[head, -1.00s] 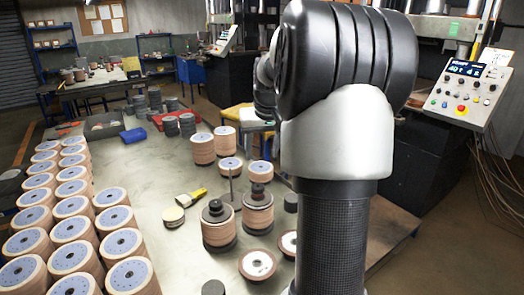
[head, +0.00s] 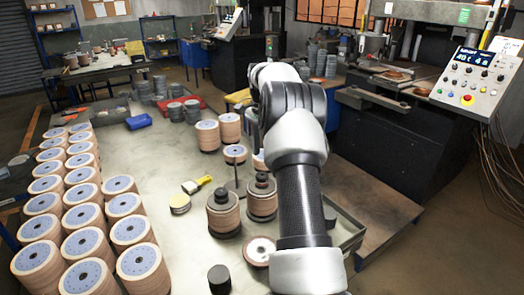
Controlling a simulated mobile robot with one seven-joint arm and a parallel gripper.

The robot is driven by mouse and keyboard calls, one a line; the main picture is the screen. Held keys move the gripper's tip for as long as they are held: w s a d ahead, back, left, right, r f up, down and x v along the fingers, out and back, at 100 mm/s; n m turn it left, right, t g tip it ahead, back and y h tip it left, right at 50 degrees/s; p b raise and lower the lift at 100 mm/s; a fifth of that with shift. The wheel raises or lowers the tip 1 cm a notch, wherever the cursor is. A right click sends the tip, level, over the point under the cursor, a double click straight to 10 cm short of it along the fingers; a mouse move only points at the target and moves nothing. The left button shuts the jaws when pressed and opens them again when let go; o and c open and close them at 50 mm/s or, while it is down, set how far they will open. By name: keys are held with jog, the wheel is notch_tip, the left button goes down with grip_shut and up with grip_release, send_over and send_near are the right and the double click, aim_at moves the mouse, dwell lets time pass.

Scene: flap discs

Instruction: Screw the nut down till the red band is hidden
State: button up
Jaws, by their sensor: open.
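Two short stacks of tan flap discs stand mid-table, the left stack (head: 223,219) and the right stack (head: 262,204). Each has a dark plate and a dark knob-like piece on top, the left piece (head: 221,196) and the right piece (head: 262,181); I cannot tell which is the nut. A thin upright rod (head: 236,172) rises behind them. No red band can be made out at this size. My arm passes just right of the right stack. My gripper does not show; it is hidden behind or beyond my own arm links.
Rows of tan disc stacks (head: 86,243) fill the table's left side. A press control panel (head: 474,76) stands right. Bare tabletop (head: 160,160) lies left of centre.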

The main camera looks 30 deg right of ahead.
jog(key=b, duration=0.4)
send_over(262, 176)
jog(key=shift+w+d+f, duration=0.1)
jog(key=shift+w+f, duration=0.05)
jog(key=shift+f, duration=0.95)
jog(key=shift+w+d+f, duration=0.1)
jog(key=shift+w+f, duration=0.05)
jog(key=shift+f, duration=0.9)
jog(key=shift+f+b, duration=0.6)
jog(key=shift+f, duration=1.3)
